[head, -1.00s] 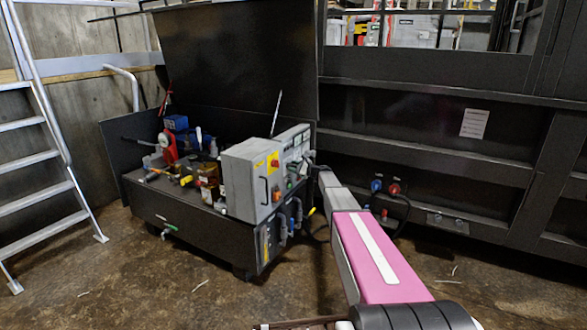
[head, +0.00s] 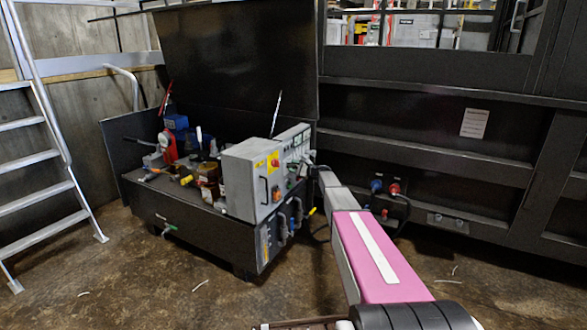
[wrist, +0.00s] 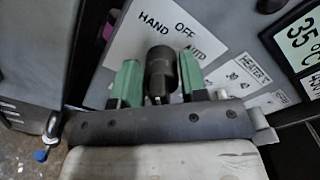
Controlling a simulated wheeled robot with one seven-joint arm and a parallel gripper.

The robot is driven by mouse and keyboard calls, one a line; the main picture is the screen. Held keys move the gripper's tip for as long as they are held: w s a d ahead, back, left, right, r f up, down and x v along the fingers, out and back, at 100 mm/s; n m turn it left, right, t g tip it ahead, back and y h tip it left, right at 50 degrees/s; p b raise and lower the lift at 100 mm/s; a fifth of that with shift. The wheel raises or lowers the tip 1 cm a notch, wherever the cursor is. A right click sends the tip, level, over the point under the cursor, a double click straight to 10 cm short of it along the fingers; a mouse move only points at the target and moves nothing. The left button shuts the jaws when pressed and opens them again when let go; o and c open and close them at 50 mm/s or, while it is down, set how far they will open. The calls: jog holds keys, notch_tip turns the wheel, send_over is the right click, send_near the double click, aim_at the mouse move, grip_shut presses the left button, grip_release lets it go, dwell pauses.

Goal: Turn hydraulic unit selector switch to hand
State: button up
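In the wrist view a dark, round selector switch knob (wrist: 162,72) stands out from a grey panel. A white label (wrist: 130,42) behind it reads HAND at left, OFF at top and, partly covered, AUTO at right. My gripper (wrist: 160,84) has two green fingers, one on each side of the knob. The gaps are very small, and I cannot tell whether the fingers touch it. The knob's pointer is not clear.
A HEATER label (wrist: 252,72) and a temperature display (wrist: 298,42) are right of the switch. An open dark lid (head: 235,70) rises behind the unit. A dark compactor wall (head: 430,150) is at right and a ladder (head: 45,130) at left.

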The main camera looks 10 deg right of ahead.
jog(key=shift+d, duration=0.1)
jog(key=v, duration=1)
jog(key=shift+s+d, duration=0.25)
jog(key=s+a+f+n+g+h, duration=0.2)
jog(key=s+a+f+n+g, duration=0.15)
jog(key=s, duration=0.65)
jog(key=s+a+f+n+g+h, duration=0.2)
jog(key=s+a+f+n, duration=0.15)
jog(key=s, duration=0.55)
jog(key=s+a+f+n+g+h, duration=0.2)
jog(key=s+a, duration=0.2)
jog(key=s, duration=0.6)
jog(key=s+d+n+g+h, duration=0.1)
jog(key=s+n+h, duration=0.2)
jog(key=s, duration=0.8)
jog(key=s+d+f+n+g+h, duration=0.1)
jog(key=s+n+h, duration=0.3)
jog(key=s, duration=0.7)
jog(key=shift+d+f+g+h, duration=0.2)
jog(key=shift+d+g+h, duration=0.4)
jog(key=shift+h, duration=0.2)
